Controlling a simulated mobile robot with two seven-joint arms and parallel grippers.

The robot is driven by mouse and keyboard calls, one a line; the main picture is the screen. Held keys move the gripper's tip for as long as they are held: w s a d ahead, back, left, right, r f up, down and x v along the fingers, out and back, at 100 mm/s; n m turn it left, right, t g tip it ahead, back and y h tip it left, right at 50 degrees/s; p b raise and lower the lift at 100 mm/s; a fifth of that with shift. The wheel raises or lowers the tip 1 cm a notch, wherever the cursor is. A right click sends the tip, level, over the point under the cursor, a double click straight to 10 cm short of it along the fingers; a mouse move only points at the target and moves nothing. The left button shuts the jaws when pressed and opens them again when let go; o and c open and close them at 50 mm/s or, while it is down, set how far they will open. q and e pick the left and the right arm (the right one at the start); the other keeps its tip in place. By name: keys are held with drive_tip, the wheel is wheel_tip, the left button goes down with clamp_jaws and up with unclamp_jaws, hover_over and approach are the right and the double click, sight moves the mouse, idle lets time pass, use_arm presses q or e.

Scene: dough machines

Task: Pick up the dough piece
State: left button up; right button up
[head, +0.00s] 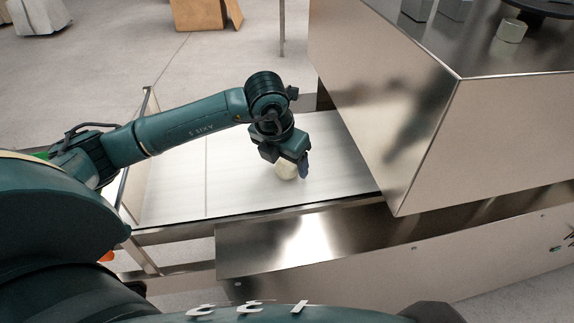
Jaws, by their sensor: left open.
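The dough piece (285,171) is a small, pale, rounded lump on the white conveyor belt (180,182). My left gripper (290,169) points down over it, with its fingers open at the dough. The gripper hides the upper part of the dough, and I cannot tell whether a finger touches it. My right gripper is not in the head view.
A large steel machine housing (400,110) stands right beside the belt. A steel panel (300,237) lies along the belt's near edge. A steel rail (148,105) stands at the belt's left end. The belt left of the dough is clear.

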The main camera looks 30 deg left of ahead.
use_arm(q)
drive_tip(key=shift+x, duration=0.9)
drive_tip(key=shift+c, duration=0.2)
drive_tip(key=c, duration=1)
